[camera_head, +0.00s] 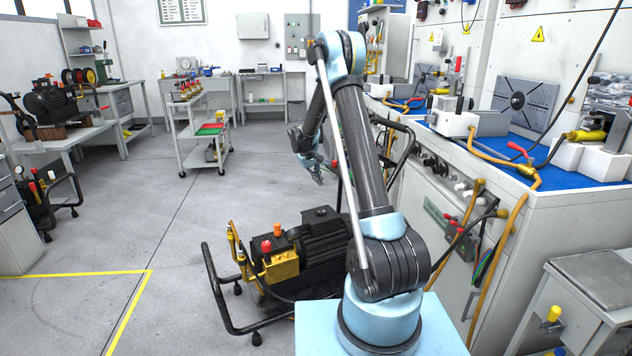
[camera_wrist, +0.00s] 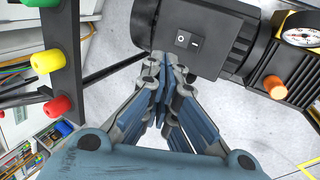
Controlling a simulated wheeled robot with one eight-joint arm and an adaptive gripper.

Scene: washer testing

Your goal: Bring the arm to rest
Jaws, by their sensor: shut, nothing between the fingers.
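My arm rises from the light blue base in the head view, bends at a high elbow, and its forearm slopes down to the left. My gripper (camera_head: 317,177) hangs at the forearm's end, above the floor and in front of the test bench. In the wrist view my gripper (camera_wrist: 168,70) has its blue-grey fingers together at the tips. Nothing is held between them. A dark motor pump (camera_wrist: 190,38) with a rocker switch shows beyond the fingertips; whether they touch it cannot be told.
A black motor pump (camera_head: 318,240) on a tube frame stands on the floor below my gripper. The test bench (camera_head: 450,210) with hoses runs along the right. A trolley (camera_head: 200,135) stands farther back. Grey floor (camera_head: 120,220) to the left is open, with yellow lines.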

